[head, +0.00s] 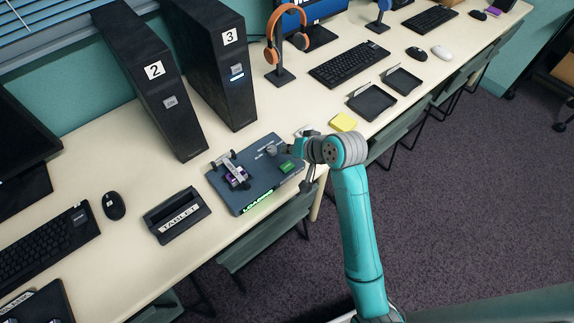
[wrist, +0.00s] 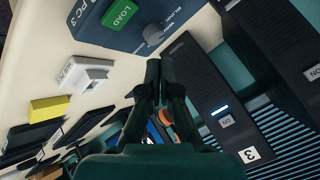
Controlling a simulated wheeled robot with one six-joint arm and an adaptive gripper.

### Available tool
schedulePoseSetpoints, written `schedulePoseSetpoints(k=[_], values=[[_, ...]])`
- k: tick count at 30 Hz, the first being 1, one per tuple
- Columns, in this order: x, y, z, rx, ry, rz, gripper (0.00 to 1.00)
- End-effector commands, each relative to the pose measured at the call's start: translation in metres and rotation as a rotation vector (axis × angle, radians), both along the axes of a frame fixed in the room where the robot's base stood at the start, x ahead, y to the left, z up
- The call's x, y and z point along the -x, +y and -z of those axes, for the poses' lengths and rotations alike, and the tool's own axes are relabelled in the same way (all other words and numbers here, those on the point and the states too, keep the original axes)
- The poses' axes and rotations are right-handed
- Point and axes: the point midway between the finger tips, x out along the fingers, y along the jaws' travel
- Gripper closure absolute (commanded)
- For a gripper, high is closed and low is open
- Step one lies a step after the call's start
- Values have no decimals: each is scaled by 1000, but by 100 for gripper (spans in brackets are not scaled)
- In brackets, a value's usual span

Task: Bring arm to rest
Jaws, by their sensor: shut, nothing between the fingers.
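My gripper (wrist: 153,65) is shut with nothing between its fingers. In the wrist view its fingertips show near a grey knob (wrist: 153,34) on the blue-grey loading device. In the head view my teal arm reaches over the table's front edge to the right end of that device (head: 262,195); the fingers cannot be made out there.
Black towers marked 2 (head: 165,95) and 3 (head: 222,70) stand behind the device. A TABLET holder (head: 178,216) is to its left. Yellow notes (head: 343,122) and black trays (head: 371,102) lie to the right. Chairs (head: 265,245) stand along the front edge.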

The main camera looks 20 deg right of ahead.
Motion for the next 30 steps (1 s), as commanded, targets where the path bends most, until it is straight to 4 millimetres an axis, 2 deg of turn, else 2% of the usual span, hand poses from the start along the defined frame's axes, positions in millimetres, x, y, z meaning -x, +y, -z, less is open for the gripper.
schedulePoseSetpoints(k=[22, 26, 30], values=[[2, 0, 2, 1, -1, 2, 100], [14, 2, 16, 9, -13, 11, 100], [43, 5, 42, 32, -50, 35, 100]])
